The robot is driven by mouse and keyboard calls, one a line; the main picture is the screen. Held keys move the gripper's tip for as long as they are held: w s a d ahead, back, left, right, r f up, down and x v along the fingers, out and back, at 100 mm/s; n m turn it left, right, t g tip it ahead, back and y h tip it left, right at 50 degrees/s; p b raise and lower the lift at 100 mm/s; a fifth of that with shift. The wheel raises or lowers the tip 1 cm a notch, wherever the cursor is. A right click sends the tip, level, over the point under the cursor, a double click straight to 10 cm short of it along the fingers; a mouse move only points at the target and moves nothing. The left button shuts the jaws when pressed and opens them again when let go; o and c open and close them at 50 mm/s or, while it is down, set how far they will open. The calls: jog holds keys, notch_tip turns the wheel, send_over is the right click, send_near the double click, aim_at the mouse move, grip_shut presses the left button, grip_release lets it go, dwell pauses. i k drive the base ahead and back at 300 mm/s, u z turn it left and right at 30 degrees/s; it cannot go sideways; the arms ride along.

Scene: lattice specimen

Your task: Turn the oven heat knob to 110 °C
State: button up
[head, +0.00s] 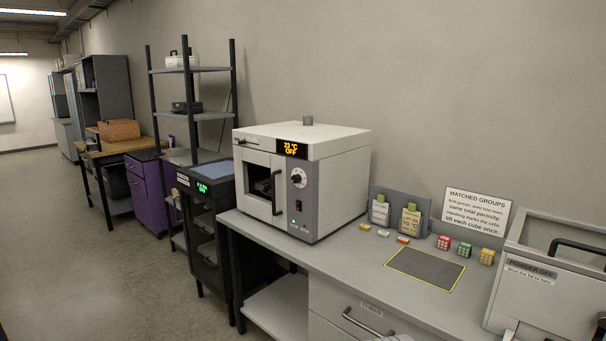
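The oven (335,157) is a white and grey box on the grey bench, with its front turned to the left. Its display (292,149) reads 23 °C and OFF in orange. The knob's scale marks are too small to read. A green light (292,221) glows low on the same panel. The oven door (258,179), with a dark window and an upright handle, looks closed.
On the bench (345,258) right of the oven are tag holders (400,213), small coloured cubes (443,242), a yellow-edged dark mat (425,268), a sign (476,213) and a lidded powder box (545,285). A dark cabinet (208,230) stands left. The floor in front is clear.

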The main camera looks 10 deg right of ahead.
aim_at(297, 178)
jog(key=u, duration=0.7)
jog(key=i, duration=1.25)
jog(key=u, duration=0.55)
jog(key=i, duration=1.25)
jog(key=z, duration=0.2)
